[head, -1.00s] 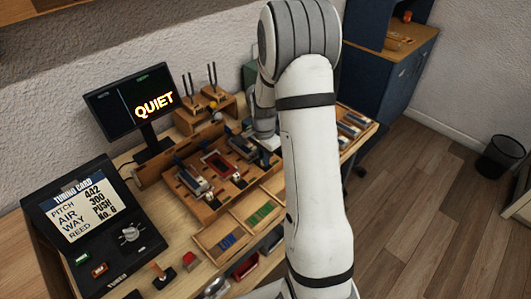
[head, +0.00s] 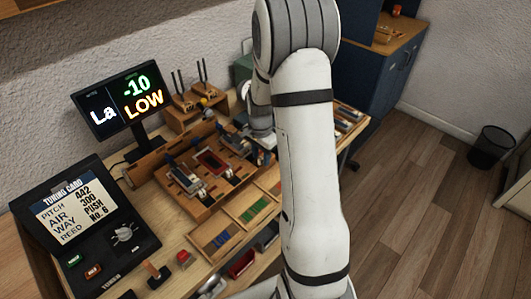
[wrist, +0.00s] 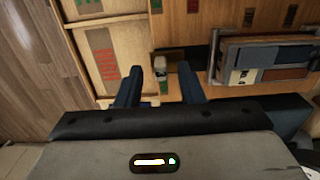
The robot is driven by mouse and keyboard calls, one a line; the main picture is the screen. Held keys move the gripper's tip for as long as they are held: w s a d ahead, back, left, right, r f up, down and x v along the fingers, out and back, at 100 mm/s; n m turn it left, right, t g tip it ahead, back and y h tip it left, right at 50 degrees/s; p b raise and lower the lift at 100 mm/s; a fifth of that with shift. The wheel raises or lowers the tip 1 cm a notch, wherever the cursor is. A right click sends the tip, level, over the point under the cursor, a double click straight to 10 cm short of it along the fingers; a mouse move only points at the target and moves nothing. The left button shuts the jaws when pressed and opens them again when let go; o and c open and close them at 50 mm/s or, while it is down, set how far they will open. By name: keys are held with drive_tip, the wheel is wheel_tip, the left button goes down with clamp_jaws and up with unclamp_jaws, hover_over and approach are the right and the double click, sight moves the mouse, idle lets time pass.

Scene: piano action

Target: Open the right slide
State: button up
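A wooden fixture (head: 190,207) on the bench carries several slide-like parts side by side. A part with a dark red face (head: 212,162) sits in the middle, and a grey part (head: 237,144), likely the right slide, is at the right end beside my gripper (head: 264,141). In the wrist view my gripper (wrist: 163,88) has its two dark blue fingers apart. A small pale block with a green patch (wrist: 161,76) shows between the fingers, not visibly touching either. I cannot tell how far the right slide is open. My arm hides part of the bench.
A tuning card panel (head: 70,212) stands front left. Shallow wooden trays (head: 215,240) with coloured strips lie in front of the fixture. A slotted wooden block (head: 190,108) stands behind it.

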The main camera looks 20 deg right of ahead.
sight(261, 158)
wheel_tip(261, 158, up, 7)
drive_tip(key=shift+r+b, duration=0.1)
drive_tip(key=shift+b, duration=0.45)
drive_tip(key=shift+r, duration=0.25)
